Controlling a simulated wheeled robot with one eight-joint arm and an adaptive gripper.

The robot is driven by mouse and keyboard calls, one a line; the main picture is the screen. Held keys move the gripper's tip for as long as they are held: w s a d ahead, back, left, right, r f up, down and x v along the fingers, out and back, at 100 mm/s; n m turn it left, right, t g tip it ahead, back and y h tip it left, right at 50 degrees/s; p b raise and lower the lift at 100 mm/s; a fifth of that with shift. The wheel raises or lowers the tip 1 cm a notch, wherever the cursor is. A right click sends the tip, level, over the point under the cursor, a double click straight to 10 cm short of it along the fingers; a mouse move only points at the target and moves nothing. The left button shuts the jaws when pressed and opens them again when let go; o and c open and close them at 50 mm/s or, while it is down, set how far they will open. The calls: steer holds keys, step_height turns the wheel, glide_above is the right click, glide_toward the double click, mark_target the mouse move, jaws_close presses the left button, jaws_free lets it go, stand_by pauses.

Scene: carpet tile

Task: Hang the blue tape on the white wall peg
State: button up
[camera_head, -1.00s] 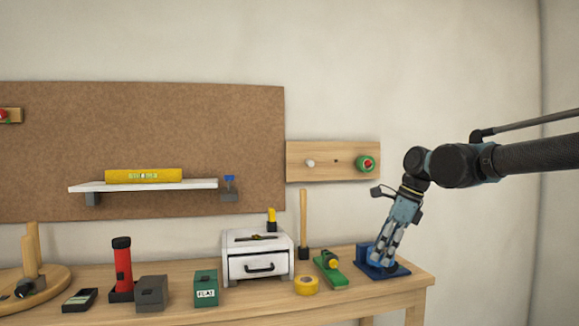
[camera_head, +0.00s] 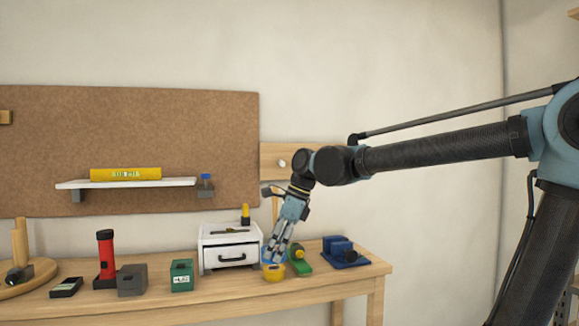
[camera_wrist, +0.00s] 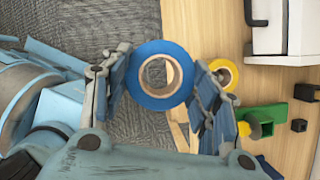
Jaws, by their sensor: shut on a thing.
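The blue tape (camera_wrist: 160,75) is a ring, held between the two fingers of my gripper (camera_wrist: 163,88) in the wrist view, with its round hole facing the camera. In the head view my gripper (camera_head: 274,256) points down over the front right of the workbench. Only a little of the blue tape shows there around the fingers, just above the yellow tape. The white wall peg (camera_head: 282,163) sticks out of a wooden strip (camera_head: 272,153) on the wall, above and behind my gripper.
The yellow tape (camera_head: 273,274) lies right below my gripper. A white drawer box (camera_head: 230,247) is at left, a green and yellow tool (camera_head: 299,260) and a blue vise-like block (camera_head: 344,252) at right.

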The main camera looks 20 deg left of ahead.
steer(key=w+r+n+t+h, duration=0.2)
steer(key=w+r+n, duration=0.15)
steer(key=w, duration=0.25)
steer(key=w+a+r+n+t+h, duration=0.1)
steer(key=w+r+n+h, duration=0.15)
steer(key=w+n, duration=0.2)
steer(key=w+r+n+t+h, duration=0.2)
steer(key=w+n+h, duration=0.1)
steer(key=w, duration=0.4)
steer(key=w+a+r+n+t+y, duration=0.2)
steer(key=w+r+n+t+y, duration=0.5)
steer(key=r, duration=0.7)
steer(key=w+n+y, duration=0.2)
steer(key=w+n, duration=0.2)
steer(key=shift+a+n+t+y, duration=0.15)
steer(key=shift+n+t+y, duration=0.2)
steer(key=shift+n+t, duration=0.05)
steer(key=shift+s, duration=0.15)
steer(key=shift+w+a, duration=1)
steer(key=shift+w, duration=0.65)
steer(key=shift+w+a, duration=1.05)
steer(key=shift+w, duration=0.55)
steer(key=shift+w+a, duration=1)
steer(key=shift+w, duration=0.65)
